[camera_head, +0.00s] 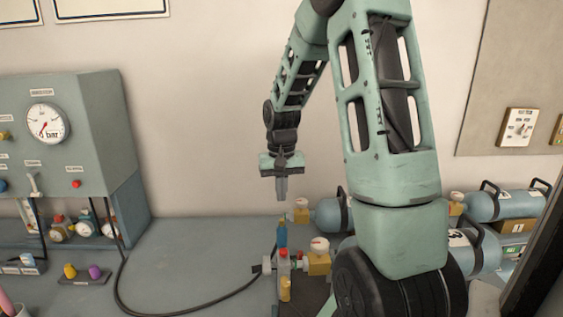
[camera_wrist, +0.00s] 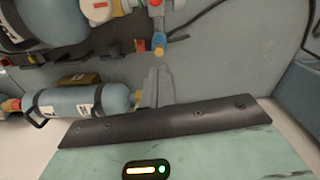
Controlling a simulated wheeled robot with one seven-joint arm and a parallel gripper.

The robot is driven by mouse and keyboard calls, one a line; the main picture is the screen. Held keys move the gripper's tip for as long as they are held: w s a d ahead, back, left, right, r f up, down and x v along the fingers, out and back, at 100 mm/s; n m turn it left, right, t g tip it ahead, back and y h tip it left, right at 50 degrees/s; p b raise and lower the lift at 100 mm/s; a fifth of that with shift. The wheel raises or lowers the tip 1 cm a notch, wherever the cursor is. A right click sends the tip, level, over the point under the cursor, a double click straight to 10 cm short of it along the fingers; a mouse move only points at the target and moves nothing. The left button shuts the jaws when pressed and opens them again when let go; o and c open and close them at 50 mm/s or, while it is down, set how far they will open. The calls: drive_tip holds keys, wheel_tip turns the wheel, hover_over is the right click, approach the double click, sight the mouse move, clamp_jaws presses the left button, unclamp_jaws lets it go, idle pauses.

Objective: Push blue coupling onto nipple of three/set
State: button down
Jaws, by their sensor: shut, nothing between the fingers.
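My gripper (camera_head: 281,188) points down with its fingers together and empty, above the bench. A blue coupling (camera_head: 282,234) stands upright below the fingertips, with a visible gap between them. It sits at the top of a small fitting with a red part (camera_head: 284,252) and a yellow part (camera_head: 285,289). I cannot tell whether it is fully seated. A brass valve (camera_head: 318,264) with a white gauge is just right of it. In the wrist view my fingers (camera_wrist: 158,88) show below a blue and yellow end (camera_wrist: 158,42) of this fitting. A nipple is not clearly visible.
A black hose (camera_head: 190,312) runs left across the bench. Blue cylinders (camera_head: 505,205) lie at the right, partly hidden by my arm. A grey panel with a pressure gauge (camera_head: 46,123) stands at the left. A small holder with yellow and purple pieces (camera_head: 84,279) sits before it.

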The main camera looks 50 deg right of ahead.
wheel_tip(320, 180, up, 12)
drive_tip(key=b, duration=0.2)
drive_tip(key=shift+f, duration=0.2)
drive_tip(key=a+f+n+b, duration=0.1)
drive_tip(key=a+f+n, duration=0.3)
drive_tip(key=a, duration=0.8)
drive_tip(key=a+f+n+b, duration=0.2)
drive_tip(key=a+f+n, duration=0.15)
drive_tip(key=a, duration=0.95)
drive_tip(key=s+a+f+n+b, duration=0.1)
drive_tip(key=s+a+f+n, duration=0.3)
drive_tip(key=s+a, duration=0.4)
drive_tip(key=s+a+f+n+b, duration=0.1)
drive_tip(key=s+a+f+n, duration=0.3)
drive_tip(key=s+a, duration=0.3)
drive_tip(key=shift+s+a+f+y, duration=0.35)
drive_tip(key=shift+s+f, duration=0.55)
drive_tip(key=shift+s, duration=0.15)
drive_tip(key=shift+n, duration=0.25)
